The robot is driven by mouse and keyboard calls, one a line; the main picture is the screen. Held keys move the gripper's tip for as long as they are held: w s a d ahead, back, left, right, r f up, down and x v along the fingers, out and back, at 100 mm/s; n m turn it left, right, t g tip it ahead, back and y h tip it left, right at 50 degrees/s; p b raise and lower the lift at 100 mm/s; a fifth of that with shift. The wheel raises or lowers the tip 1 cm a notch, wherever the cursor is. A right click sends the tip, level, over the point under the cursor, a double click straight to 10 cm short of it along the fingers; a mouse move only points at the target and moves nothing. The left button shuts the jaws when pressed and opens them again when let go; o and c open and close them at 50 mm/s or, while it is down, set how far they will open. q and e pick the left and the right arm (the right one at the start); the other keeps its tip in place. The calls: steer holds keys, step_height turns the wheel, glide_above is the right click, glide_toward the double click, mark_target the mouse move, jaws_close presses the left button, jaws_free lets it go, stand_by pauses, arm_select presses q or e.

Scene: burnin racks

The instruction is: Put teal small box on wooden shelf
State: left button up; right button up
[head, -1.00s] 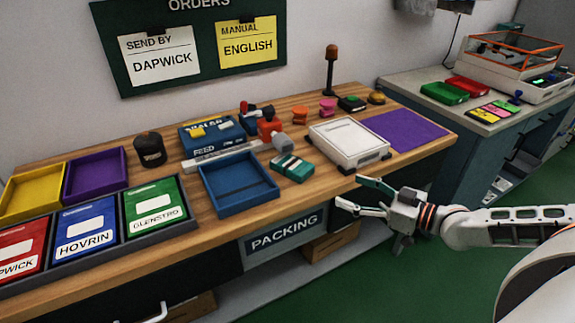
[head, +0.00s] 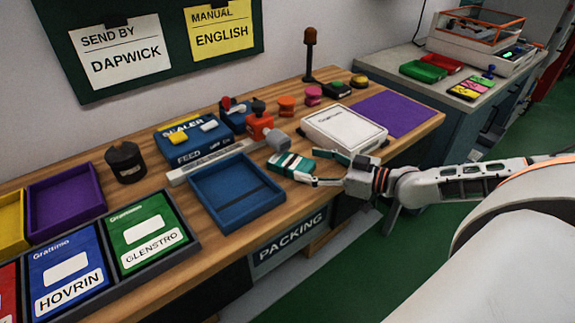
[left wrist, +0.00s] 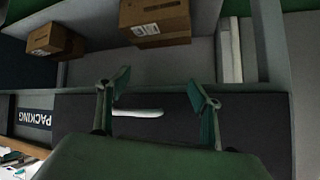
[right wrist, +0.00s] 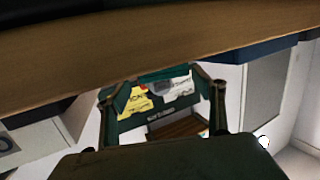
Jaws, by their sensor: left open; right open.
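The teal small box (head: 291,165), with a white band, lies on the wooden bench top near its front edge. My right gripper (head: 312,167) is open with its fingers pointing at the box's right end. In the right wrist view the teal box (right wrist: 165,75) shows between and beyond the open fingertips (right wrist: 155,88). I cannot tell whether they touch it. The brown wooden surface (right wrist: 178,128) beyond the orders board in that view may be the wooden shelf. My left gripper (left wrist: 158,88) is open and empty, facing the area under the bench.
A blue tray (head: 232,222) lies left of the box, a white case (head: 343,128) right of it and an orange-and-grey tool (head: 262,128) behind. Cardboard boxes (left wrist: 155,20) sit under the bench. The purple mat (head: 392,113) is clear.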

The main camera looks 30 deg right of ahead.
mark_target(298, 164)
steer(key=shift+a+b+x, duration=0.15)
steer(key=shift+b+x, duration=0.1)
steer(key=shift+x, duration=1.25)
steer(key=shift+a+b+x, duration=0.15)
steer(key=shift+b+x, duration=0.1)
steer(key=shift+x, duration=1.25)
steer(key=shift+s+f, duration=0.15)
steer(key=shift+s, duration=0.05)
steer(key=c, duration=1.3)
